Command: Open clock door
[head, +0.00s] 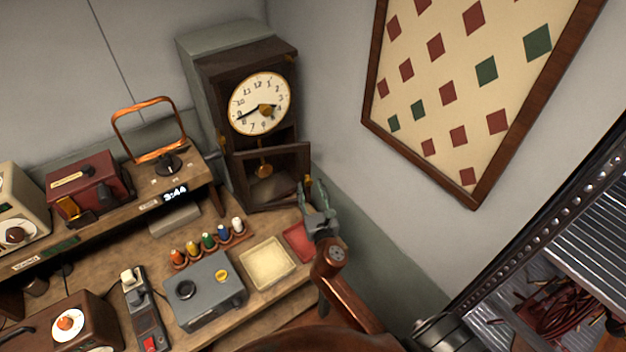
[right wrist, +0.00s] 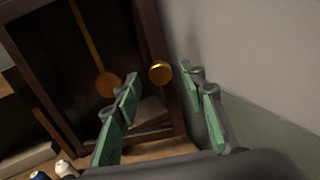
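The dark wooden clock (head: 212,88) stands in the back corner, with a white dial above a framed lower door (head: 272,205). The door's top edge sits at an angle to the case, so it looks partly ajar. A round brass knob (right wrist: 160,72) is on the door's right frame. The brass pendulum (right wrist: 108,84) shows inside the frame. My right gripper (head: 318,195) is just right of the door; in the right wrist view its green-padded fingers (right wrist: 165,105) are spread and empty, with the knob ahead between them, apparently not touched. My left gripper is out of view.
The wall (right wrist: 260,50) is close on the right.

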